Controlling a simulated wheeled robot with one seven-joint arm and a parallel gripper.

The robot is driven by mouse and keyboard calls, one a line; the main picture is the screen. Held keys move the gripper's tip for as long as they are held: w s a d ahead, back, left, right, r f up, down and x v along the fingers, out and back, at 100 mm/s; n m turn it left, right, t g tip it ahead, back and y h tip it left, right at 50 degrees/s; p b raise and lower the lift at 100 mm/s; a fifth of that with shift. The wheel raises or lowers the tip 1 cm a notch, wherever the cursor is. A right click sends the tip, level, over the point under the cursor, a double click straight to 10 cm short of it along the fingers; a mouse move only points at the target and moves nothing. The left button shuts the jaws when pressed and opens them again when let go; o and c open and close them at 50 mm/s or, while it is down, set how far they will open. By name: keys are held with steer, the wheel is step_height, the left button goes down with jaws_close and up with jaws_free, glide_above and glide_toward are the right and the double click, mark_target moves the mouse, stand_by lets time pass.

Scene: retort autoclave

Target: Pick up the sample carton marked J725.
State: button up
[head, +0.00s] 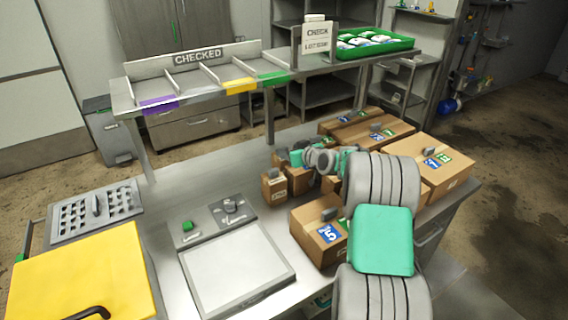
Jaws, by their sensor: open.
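Several small brown cartons stand close together in the middle of the steel bench. The front left small carton (274,188) has a pale label too small to read. Another small carton (298,181) stands just right of it, partly behind my gripper. I cannot tell which one is marked J725. My gripper (290,157) reaches in from the right, low over the back of this group, with its jaws open. Its fingertips are small and partly lost among the cartons, so I cannot tell whether they touch one. My arm hides part of the group's right side.
Larger boxes with blue labels stand around: one in front (318,236), one at right (433,166), others behind. A scale-like plate (237,268) lies front left.

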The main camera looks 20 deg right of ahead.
mark_target(285, 149)
steer(key=p+x, duration=0.2)
steer(key=x, duration=0.3)
steer(key=shift+f, duration=0.2)
steer(key=shift+d, duration=0.1)
jaws_close()
stand_by(0.6)
